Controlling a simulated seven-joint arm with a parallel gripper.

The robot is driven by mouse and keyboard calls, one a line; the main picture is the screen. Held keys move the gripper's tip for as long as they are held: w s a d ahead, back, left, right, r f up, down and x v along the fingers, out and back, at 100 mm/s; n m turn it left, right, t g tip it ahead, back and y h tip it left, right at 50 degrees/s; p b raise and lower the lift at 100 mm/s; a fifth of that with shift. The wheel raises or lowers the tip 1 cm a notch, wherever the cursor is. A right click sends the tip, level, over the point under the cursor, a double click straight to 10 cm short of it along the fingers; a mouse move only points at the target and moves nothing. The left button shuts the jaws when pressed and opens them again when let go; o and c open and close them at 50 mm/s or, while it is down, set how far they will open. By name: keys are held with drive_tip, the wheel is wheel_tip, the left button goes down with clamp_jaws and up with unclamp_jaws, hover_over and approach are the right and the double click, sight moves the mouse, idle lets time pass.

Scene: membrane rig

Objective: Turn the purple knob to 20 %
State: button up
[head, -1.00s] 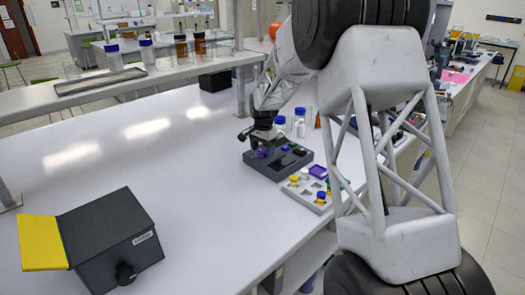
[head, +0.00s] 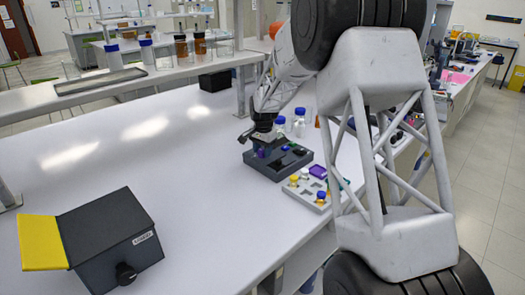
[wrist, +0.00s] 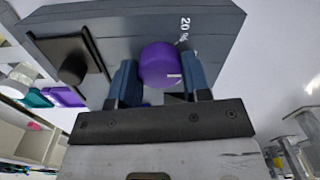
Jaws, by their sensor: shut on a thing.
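The purple knob (wrist: 160,65) sits on the dark grey rig (wrist: 215,18). A short white line shows on the knob's lower right side in the wrist view, and the label "20 %" is printed on the rig just above and to the right of it. My gripper (wrist: 160,80) has one finger on each side of the knob and is shut on it. In the head view the rig (head: 283,165) stands on the bench, and my gripper (head: 262,145) is at its left end, hiding most of the knob.
A black plate with a round black knob (wrist: 73,68) is beside the purple knob. A grey tray (head: 308,190) with coloured caps stands close to the rig. Bottles (head: 299,122) stand behind it. A dark box with a yellow flap (head: 42,243) is at front left. The bench's middle is clear.

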drive_tip(key=n, duration=0.9)
drive_tip(key=shift+n, duration=0.4)
drive_tip(key=shift+r, duration=0.1)
idle(0.4)
drive_tip(key=o, duration=0.9)
drive_tip(key=shift+d+r, duration=0.15)
drive_tip(key=shift+r, duration=3.7)
